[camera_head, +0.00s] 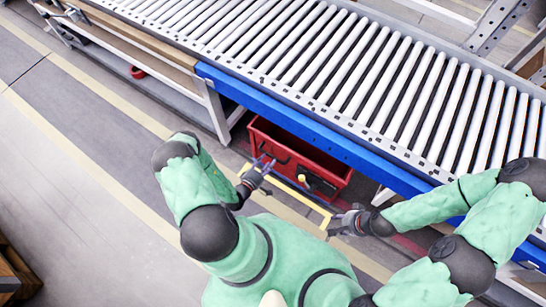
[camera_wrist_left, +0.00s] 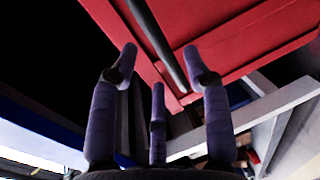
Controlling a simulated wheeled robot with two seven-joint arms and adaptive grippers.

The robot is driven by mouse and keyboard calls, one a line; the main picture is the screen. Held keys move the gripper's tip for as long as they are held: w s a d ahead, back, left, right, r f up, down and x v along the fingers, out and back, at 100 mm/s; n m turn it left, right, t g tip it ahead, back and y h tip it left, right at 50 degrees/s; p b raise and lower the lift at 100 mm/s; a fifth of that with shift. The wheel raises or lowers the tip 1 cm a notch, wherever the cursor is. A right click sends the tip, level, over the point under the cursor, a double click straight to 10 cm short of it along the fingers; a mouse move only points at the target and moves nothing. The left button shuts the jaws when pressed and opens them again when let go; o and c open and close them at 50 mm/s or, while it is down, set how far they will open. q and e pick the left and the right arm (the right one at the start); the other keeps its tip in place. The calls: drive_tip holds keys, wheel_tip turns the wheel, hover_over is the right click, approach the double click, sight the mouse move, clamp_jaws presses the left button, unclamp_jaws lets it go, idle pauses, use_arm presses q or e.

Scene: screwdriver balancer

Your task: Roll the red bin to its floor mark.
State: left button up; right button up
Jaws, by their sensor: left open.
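The red bin (camera_head: 318,166) stands on the floor under the blue-edged roller conveyor, its near side facing me. A yellow outline (camera_head: 290,190) shows on the floor in front of it, partly covered by my arms. My left gripper (camera_head: 264,162) is open at the bin's near left side. In the left wrist view its fingers (camera_wrist_left: 162,60) are spread, with the red bin (camera_wrist_left: 240,40) beyond them. A dark bar (camera_wrist_left: 158,45) runs across between the fingertips; I cannot tell if they touch it. My right gripper (camera_head: 338,222) is near the outline's right corner, apart from the bin, its fingers spread.
The roller conveyor (camera_head: 300,60) with its blue side beam (camera_head: 300,122) overhangs the bin. A pale support leg (camera_head: 214,110) stands to the bin's left. A wooden crate (camera_head: 15,275) sits lower left.

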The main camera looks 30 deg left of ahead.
sight(272, 157)
use_arm(q)
drive_tip(key=shift+b+x, duration=0.7)
drive_tip(key=shift+x, duration=1.8)
clamp_jaws()
